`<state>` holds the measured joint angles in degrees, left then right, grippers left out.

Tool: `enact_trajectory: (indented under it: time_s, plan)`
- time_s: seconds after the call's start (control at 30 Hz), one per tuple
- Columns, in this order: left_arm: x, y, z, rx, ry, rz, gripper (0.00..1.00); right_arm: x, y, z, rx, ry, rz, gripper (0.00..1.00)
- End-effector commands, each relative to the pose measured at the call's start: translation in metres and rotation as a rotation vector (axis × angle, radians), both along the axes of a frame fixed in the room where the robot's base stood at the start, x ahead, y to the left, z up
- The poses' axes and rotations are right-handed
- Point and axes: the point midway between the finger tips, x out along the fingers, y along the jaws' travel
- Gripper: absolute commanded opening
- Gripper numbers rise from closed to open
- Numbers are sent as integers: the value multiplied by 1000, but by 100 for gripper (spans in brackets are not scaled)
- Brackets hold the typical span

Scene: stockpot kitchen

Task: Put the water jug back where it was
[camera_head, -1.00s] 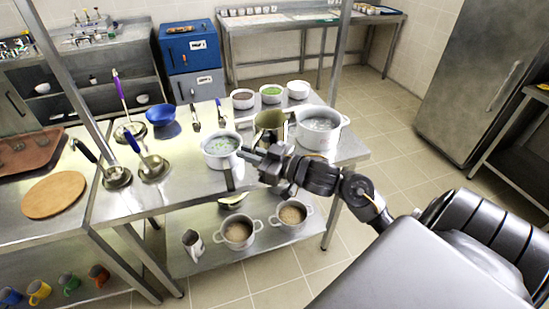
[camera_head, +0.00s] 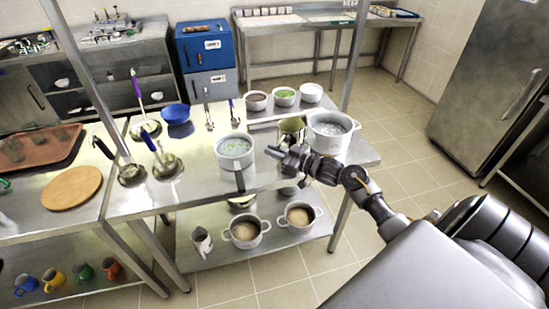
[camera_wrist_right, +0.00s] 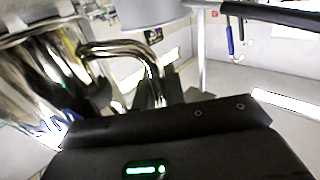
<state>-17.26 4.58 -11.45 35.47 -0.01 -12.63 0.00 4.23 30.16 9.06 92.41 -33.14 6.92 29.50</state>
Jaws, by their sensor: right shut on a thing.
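The water jug (camera_head: 292,126) is a shiny metal jug, seen in the head view at the back of the steel table, between two pots. Its lower part is hidden behind my right gripper (camera_head: 277,151). In the right wrist view the jug's polished body (camera_wrist_right: 42,75) fills the left side, and its curved handle (camera_wrist_right: 125,52) runs to my right gripper (camera_wrist_right: 165,92). The gripper is shut on the jug's handle. Whether the jug's base touches the table cannot be told. My left gripper is out of view.
A pot of greenish liquid (camera_head: 235,149) stands left of the jug, and a large pot (camera_head: 330,134) stands close on its right. Several small bowls (camera_head: 284,97) sit behind. Ladles (camera_head: 167,165) lie at left. Two pots (camera_head: 246,232) stand on the lower shelf.

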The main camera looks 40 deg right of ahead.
Motion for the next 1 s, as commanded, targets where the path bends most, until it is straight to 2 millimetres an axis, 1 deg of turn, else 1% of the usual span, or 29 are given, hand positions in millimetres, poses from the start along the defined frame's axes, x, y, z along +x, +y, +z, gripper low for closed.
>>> enact_trajectory:
  time_s: [0.1, 0.2, 0.3, 0.6, 0.63, 0.8, 1.0]
  plan:
    - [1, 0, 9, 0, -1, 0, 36, 0, 0, -15, 3, 3, -2, 0]
    - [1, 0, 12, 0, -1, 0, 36, 0, -1, -25, 1, 0, -1, 0]
    - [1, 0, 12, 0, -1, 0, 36, 0, 0, -30, 0, -1, -1, 0]
    - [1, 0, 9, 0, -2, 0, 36, 0, 0, -33, 0, -1, -1, 0]
    - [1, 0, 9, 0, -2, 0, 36, 0, 0, -34, -1, 2, -1, 13]
    - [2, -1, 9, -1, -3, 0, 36, 0, 0, -33, -1, 2, -1, 34]
    - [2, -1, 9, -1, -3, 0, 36, 0, 0, -33, 0, 1, -1, 34]
